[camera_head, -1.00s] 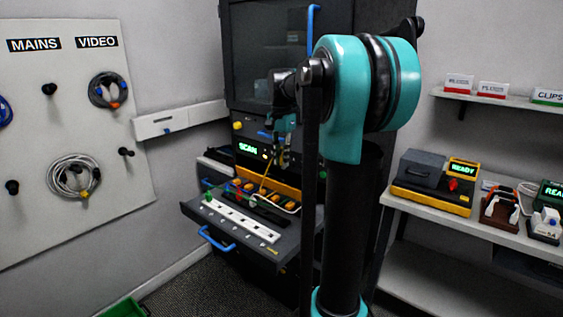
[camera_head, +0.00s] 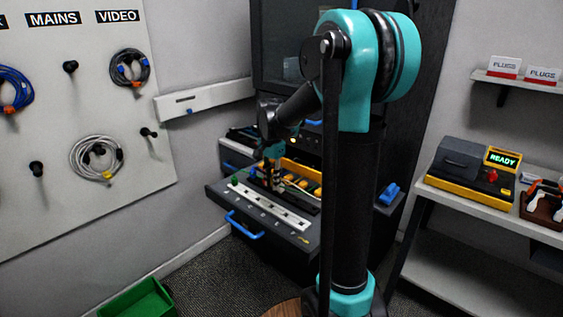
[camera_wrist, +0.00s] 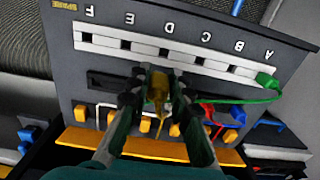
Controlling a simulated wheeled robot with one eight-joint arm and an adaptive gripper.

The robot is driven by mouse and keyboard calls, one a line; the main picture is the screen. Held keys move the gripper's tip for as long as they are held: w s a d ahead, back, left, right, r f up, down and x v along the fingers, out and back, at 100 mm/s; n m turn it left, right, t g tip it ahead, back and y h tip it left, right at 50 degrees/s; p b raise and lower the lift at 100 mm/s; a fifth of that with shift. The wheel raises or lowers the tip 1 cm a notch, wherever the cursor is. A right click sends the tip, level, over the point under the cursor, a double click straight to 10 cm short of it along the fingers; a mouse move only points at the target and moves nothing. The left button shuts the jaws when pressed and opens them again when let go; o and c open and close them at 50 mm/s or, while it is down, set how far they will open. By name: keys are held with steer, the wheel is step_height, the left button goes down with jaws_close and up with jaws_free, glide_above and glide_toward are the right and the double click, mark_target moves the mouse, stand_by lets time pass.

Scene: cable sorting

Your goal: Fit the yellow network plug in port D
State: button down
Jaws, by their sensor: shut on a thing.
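My gripper (camera_wrist: 160,74) is shut on the yellow network plug (camera_wrist: 158,88), with a yellow cable trailing from it. In the wrist view the plug lies just below the white port strip (camera_wrist: 147,50), lined up roughly with port D (camera_wrist: 165,52). The plug's tip is partly hidden between the fingers, and I see a gap to the strip. In the head view my gripper (camera_head: 272,180) is low over the drawer panel with the strip (camera_head: 268,207). The plug is too small to make out there.
A green plug (camera_wrist: 265,80) sits at port A, its green cable running left. Red and blue cables (camera_wrist: 208,112) and orange blocks (camera_wrist: 150,148) lie beside the gripper. A blue drawer handle (camera_head: 243,226) sticks out in front. A green bin (camera_head: 138,300) is on the floor.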

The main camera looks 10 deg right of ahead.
mark_target(269, 208)
steer(key=shift+a+f, duration=0.2)
steer(key=shift+f, duration=0.7)
steer(key=shift+a+f, duration=0.2)
steer(key=shift+f, duration=0.75)
steer(key=shift+a+f, duration=0.2)
steer(key=shift+f, duration=0.7)
steer(key=shift+f, duration=1.5)
stand_by(1.3)
steer(key=c, duration=1.3)
jaws_free()
steer(key=o, duration=0.5)
steer(key=shift+r, duration=0.1)
steer(key=shift+r, duration=3.45)
